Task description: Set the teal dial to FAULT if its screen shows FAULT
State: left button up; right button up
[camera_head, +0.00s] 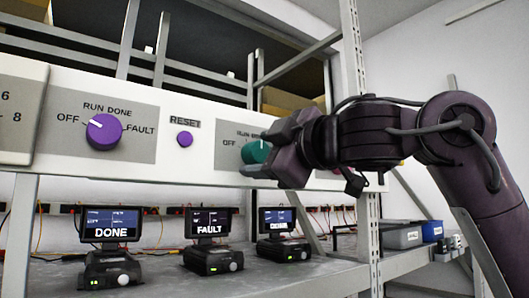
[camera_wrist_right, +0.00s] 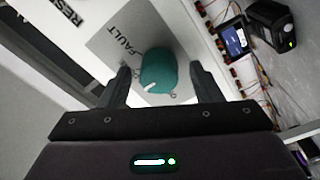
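The teal dial (camera_head: 254,152) sits on a grey plate on the long white panel, with OFF readable at its left. My right gripper (camera_head: 277,158) covers its right side and nearby labels. In the right wrist view, the teal dial (camera_wrist_right: 158,68) lies between the fingers of my open right gripper (camera_wrist_right: 163,86), with gaps on both sides. Its white mark points toward the bottom of that view, and a FAULT label lies up-left of it. On the shelf below, the middle screen (camera_head: 209,222) reads FAULT. The right screen (camera_head: 277,219) is too blurred to read surely. My left gripper is out of view.
A purple dial (camera_head: 104,131) and a purple RESET button (camera_head: 185,139) are on the same panel. The left screen (camera_head: 110,222) reads DONE. Grey and blue bins (camera_head: 402,237) stand on the shelf at right. A metal rack post (camera_head: 368,235) stands beside the panel.

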jog(key=b+v, duration=0.4)
jog(key=v, duration=0.3)
jog(key=shift+s+d, duration=0.25)
jog(key=shift+s, duration=0.05)
dwell(0.4)
